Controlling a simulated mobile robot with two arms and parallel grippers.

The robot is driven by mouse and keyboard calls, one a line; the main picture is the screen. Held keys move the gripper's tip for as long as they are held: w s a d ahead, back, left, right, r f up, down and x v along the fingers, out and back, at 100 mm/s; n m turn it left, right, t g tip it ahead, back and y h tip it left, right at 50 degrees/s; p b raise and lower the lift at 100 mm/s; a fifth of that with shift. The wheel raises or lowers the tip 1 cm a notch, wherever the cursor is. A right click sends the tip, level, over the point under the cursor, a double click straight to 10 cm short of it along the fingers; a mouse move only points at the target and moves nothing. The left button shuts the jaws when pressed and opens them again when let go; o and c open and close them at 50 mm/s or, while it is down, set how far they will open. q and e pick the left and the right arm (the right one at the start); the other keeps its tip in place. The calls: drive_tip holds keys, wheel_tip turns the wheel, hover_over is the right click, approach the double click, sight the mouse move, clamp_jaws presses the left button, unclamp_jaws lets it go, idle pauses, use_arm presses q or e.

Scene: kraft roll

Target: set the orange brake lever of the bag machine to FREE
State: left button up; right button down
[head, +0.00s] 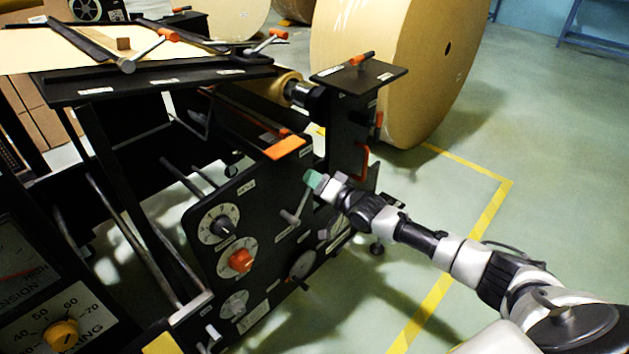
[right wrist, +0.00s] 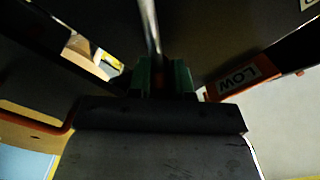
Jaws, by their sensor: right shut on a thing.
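My right gripper (head: 314,181), with green fingertips, is shut on the upper end of a thin grey lever (head: 302,203) on the black side panel of the bag machine (head: 262,200). The lever leans up and to the right from its pivot on the panel. Its gripped end is hidden, so I cannot see an orange grip there. In the right wrist view the grey lever rod (right wrist: 150,30) runs into the green jaws (right wrist: 162,77). No FREE mark is readable. My left gripper is not in view.
Dials and an orange-red knob (head: 241,261) sit below and left of the lever. An orange plate (head: 287,147) juts out above it, and an orange handle (head: 362,163) is to the right. A large kraft roll (head: 400,70) stands behind. Floor at right is free.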

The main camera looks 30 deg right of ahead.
drive_tip(key=shift+s+f, duration=0.1)
drive_tip(key=shift+f, duration=0.25)
drive_tip(key=c, duration=1.1)
unclamp_jaws()
drive_tip(key=shift+o, duration=0.6)
drive_tip(key=shift+r, duration=0.15)
drive_tip(key=shift+s+d, duration=0.15)
drive_tip(key=shift+s, duration=0.05)
use_arm(q)
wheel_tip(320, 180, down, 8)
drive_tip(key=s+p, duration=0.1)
drive_tip(key=p, duration=0.1)
use_arm(e)
drive_tip(key=v, duration=1)
drive_tip(key=shift+s, duration=0.1)
